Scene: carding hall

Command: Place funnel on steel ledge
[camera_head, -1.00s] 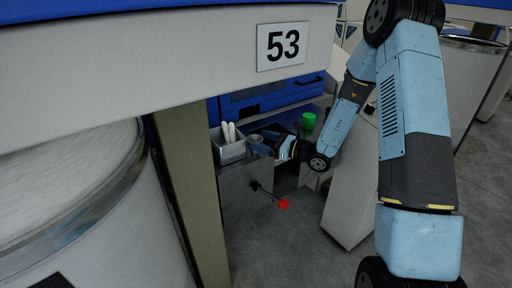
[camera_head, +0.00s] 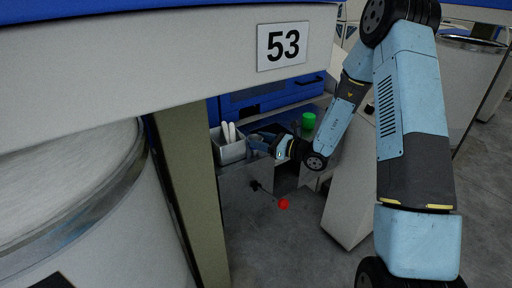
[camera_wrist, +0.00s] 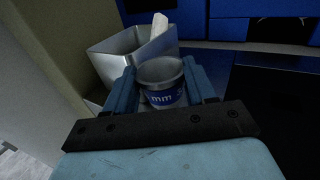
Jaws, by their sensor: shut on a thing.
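In the head view the funnel (camera_head: 254,138) shows small at my gripper's tip, just right of a grey bin. The steel ledge (camera_head: 238,170) seems to be the grey metal surface under the bin. I cannot tell whether the funnel touches it.
The open bin (camera_head: 231,153) holds white rolls (camera_head: 229,132); it also stands just beyond the funnel in the wrist view (camera_wrist: 106,66). A green-topped item (camera_head: 308,121) is to the right. A red knob (camera_head: 284,204) sticks out below. An olive post (camera_head: 188,190) is at left.

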